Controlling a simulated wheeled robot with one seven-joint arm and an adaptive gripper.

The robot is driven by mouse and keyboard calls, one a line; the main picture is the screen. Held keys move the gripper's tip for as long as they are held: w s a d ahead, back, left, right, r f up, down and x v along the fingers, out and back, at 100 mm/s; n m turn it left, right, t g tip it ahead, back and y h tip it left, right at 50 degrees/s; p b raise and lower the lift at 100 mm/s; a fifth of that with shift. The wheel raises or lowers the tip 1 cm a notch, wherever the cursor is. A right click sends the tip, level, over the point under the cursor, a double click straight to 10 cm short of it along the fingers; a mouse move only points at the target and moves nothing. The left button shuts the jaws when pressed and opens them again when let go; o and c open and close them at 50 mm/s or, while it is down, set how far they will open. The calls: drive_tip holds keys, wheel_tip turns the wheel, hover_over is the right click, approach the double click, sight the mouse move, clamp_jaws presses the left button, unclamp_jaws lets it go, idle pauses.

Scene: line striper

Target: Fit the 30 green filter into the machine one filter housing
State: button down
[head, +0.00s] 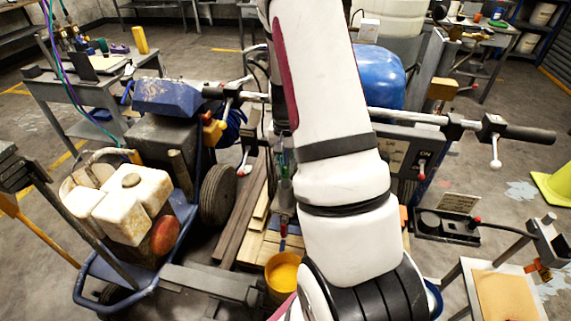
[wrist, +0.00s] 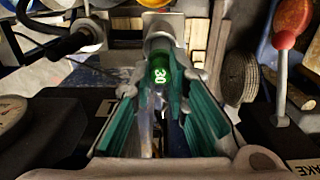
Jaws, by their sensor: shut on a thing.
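The green filter (wrist: 158,74), marked 30 in white, is between the fingertips of my gripper (wrist: 161,82) in the wrist view. The teal finger pads are closed on it from both sides. A grey metal cylindrical part (wrist: 158,43) shows directly beyond the filter; I cannot tell if they touch or if this is the filter housing. In the head view my arm covers the middle, and I cannot make out the filter clearly. No label there shows which machine is machine one.
In the wrist view a gauge (wrist: 14,114) is at left and a red-handled lever (wrist: 285,35) at right. In the head view a blue cart (head: 96,276) with white jugs stands left. Wooden boards (head: 243,212) and a yellow bucket (head: 284,277) lie low in the middle.

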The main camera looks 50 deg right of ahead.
sight(286, 177)
drive_tip(key=shift+f+b, duration=0.9)
drive_tip(key=shift+f, duration=1.75)
idle(0.7)
drive_tip(key=c, duration=1.2)
unclamp_jaws()
drive_tip(key=shift+o, duration=0.2)
drive_tip(key=shift+r+p, duration=1.25)
drive_tip(key=shift+r, duration=2.2)
